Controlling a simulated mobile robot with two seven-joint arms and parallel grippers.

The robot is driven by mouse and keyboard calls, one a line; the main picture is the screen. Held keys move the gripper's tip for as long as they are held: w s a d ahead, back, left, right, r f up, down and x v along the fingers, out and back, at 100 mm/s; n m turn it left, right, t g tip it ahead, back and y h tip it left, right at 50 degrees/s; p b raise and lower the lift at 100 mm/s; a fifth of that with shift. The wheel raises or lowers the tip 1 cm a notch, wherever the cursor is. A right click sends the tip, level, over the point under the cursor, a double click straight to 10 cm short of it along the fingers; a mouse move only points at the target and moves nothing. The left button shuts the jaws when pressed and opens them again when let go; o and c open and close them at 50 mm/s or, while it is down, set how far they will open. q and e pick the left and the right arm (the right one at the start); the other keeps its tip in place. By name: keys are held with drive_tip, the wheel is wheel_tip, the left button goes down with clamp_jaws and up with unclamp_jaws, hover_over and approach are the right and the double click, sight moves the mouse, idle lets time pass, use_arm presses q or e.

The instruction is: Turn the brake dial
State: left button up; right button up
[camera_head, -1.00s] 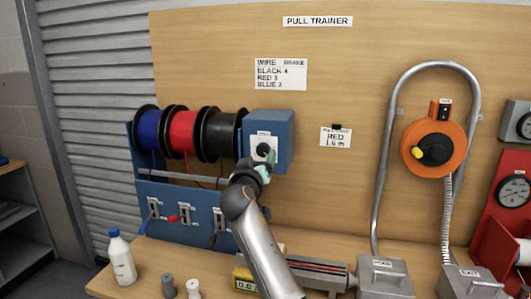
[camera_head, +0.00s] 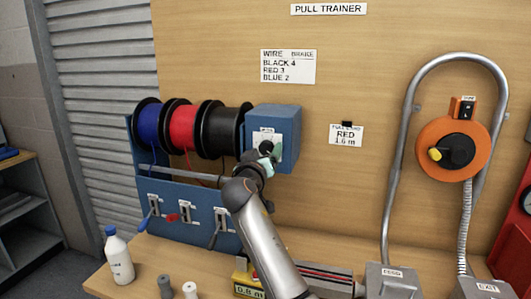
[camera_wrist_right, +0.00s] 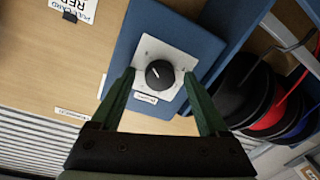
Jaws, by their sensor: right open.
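The brake dial (camera_head: 266,147) is a round black knob on a white plate on the blue box at the right end of the spool rack. It also shows in the right wrist view (camera_wrist_right: 159,74), with a white pointer line on it. My right gripper (camera_head: 270,160) is at the front of the box. In the right wrist view, its green fingers (camera_wrist_right: 159,77) are open, one on each side of the dial, with gaps between them and the knob. My left gripper is not in view. A card (camera_head: 288,66) reads wire and brake: black 4, red 3, blue 2.
Blue (camera_head: 147,127), red (camera_head: 183,128) and black (camera_head: 221,130) wire spools sit left of the box. A second card (camera_head: 346,135) reads red 1.6 m. A white bottle (camera_head: 118,258) stands at the bench's front left. An orange wheel (camera_head: 466,150) is at the right.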

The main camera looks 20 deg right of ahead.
clamp_jaws()
idle(0.6)
